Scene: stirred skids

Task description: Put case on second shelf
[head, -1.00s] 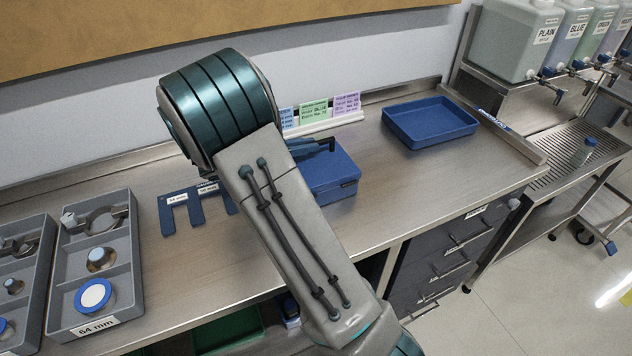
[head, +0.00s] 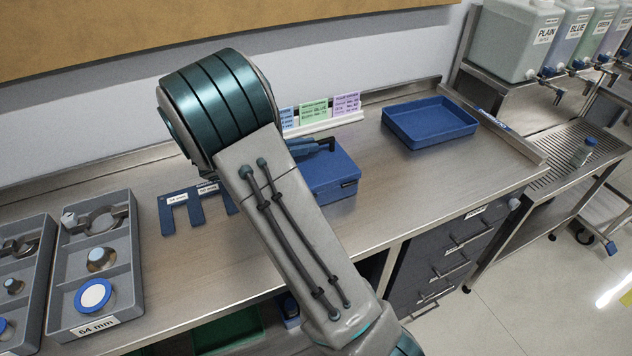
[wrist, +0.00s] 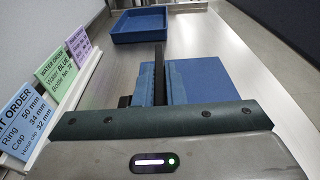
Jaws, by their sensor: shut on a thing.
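The blue case (head: 335,172) is on the steel bench, just right of my arm, which hides its left part. A dark latch shows on its front. In the wrist view the case (wrist: 200,82) lies straight ahead of my gripper (wrist: 157,80). The grip itself is mostly hidden.
An empty blue tray (head: 430,122) stands behind and right of the case. Order cards (head: 313,112) stand along the wall. A blue slotted plate (head: 190,208) and grey part trays (head: 95,265) lie to the left. A green tray (head: 228,330) is under the bench. The front right bench is clear.

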